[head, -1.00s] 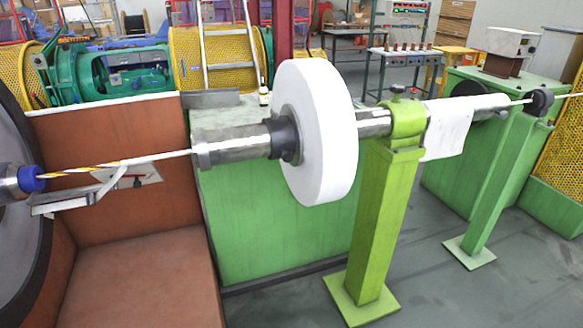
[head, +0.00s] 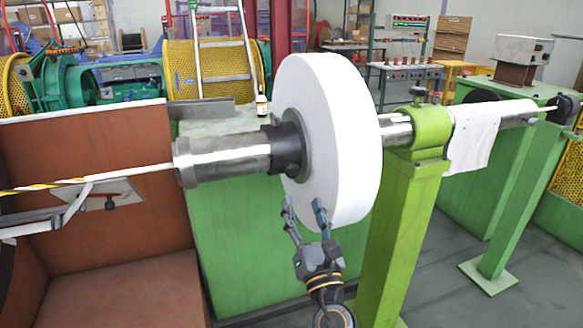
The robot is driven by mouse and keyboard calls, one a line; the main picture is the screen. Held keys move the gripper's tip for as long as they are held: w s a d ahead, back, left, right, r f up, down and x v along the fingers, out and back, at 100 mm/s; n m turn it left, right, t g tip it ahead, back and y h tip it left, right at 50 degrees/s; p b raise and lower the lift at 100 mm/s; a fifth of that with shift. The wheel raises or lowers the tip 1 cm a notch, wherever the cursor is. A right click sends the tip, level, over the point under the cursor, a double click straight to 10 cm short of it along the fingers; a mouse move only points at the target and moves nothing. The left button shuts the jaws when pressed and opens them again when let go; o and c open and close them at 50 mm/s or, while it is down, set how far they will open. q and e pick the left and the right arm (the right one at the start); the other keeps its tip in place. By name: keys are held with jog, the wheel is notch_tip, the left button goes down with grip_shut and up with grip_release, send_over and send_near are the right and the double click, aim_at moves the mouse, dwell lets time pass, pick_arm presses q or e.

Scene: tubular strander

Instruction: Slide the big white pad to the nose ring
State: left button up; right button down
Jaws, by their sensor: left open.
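The big white pad (head: 345,140) is a thick white disc, upright on a horizontal metal tube. A dark hub (head: 284,148) sits against its left face. Left of the hub is a wide silvery sleeve (head: 225,157) with a flanged left end; I cannot tell whether this is the nose ring. My left gripper (head: 304,212) is at the pad's lower edge, fingers pointing up and spread apart. Its right finger overlaps the pad in the picture; I cannot tell whether it touches. My right gripper is not in view.
A light green post (head: 400,225) with a clamp stands just right of the pad. A white cloth (head: 473,138) hangs on the tube beyond it. A green cabinet (head: 235,245) is behind, a brown guard (head: 95,190) at left. A yellow-white strand (head: 90,181) enters the sleeve.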

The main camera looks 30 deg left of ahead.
aim_at(294, 174)
pick_arm(q)
jog(key=x, duration=0.4)
jog(key=shift+w+a+p, duration=0.15)
jog(key=shift+p, duration=0.15)
jog(key=x, duration=0.5)
jog(key=shift+w+a+p, duration=0.2)
jog(key=shift+w+p, duration=0.05)
jog(key=shift+p, duration=0.1)
jog(key=shift+w+a+r, duration=0.1)
jog(key=shift+w+a, duration=0.25)
jog(key=shift+w, duration=0.05)
jog(key=shift+c, duration=1.3)
grip_shut()
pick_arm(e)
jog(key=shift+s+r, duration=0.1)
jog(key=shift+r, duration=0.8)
